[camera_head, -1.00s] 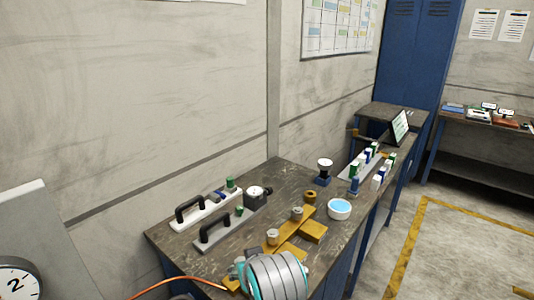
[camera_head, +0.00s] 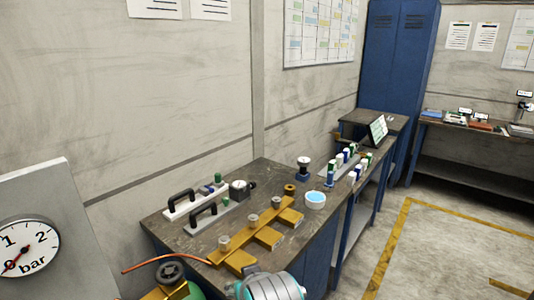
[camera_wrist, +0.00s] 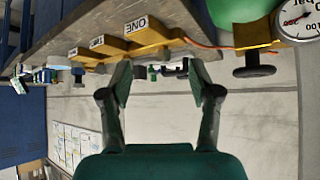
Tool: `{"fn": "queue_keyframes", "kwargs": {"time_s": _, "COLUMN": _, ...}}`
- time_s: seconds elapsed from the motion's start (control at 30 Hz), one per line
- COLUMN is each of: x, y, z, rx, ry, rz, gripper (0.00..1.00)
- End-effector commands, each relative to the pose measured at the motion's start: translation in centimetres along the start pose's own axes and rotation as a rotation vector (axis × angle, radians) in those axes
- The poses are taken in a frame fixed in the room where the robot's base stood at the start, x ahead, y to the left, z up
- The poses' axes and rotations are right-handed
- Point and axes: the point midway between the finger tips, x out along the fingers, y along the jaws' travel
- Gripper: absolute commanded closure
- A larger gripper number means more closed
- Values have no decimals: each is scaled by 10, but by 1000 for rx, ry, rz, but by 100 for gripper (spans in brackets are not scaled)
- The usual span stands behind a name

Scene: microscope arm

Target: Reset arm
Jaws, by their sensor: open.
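My gripper (camera_wrist: 160,82) shows in the wrist view with its two dark green fingers spread apart. Nothing is between the fingertips; the bench edge and pale wall show behind them. The wrist view is upside down, with the bench (camera_wrist: 85,22) at the top. In the head view, a grey and cyan part of my arm shows at the bottom edge, in front of the bench (camera_head: 262,172); my fingers are not visible there.
A yellow stepped fixture (camera_head: 232,240) with metal knobs lies on the bench, near two black-handled plates and a white bowl (camera_head: 315,200). A pressure gauge (camera_head: 28,248) stands at left. A blue locker (camera_head: 397,90) is behind; open floor (camera_head: 440,255) lies right.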

Motion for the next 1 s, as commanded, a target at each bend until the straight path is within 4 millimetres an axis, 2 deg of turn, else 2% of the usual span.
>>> {"fn": "queue_keyframes", "kwargs": {"time_s": 0.37, "x": 16, "y": 16, "z": 38, "rx": 13, "ry": 28, "rz": 17, "gripper": 38}}
{"fn": "queue_keyframes", "kwargs": {"time_s": 0.53, "x": 25, "y": 28, "z": 67, "rx": 23, "ry": 50, "rz": 30, "gripper": 38}}
{"fn": "queue_keyframes", "kwargs": {"time_s": 0.77, "x": 33, "y": 50, "z": 132, "rx": 45, "ry": 101, "rz": 58, "gripper": 38}}
{"fn": "queue_keyframes", "kwargs": {"time_s": 1.0, "x": 24, "y": 70, "z": 202, "rx": 69, "ry": 162, "rz": 92, "gripper": 38}}
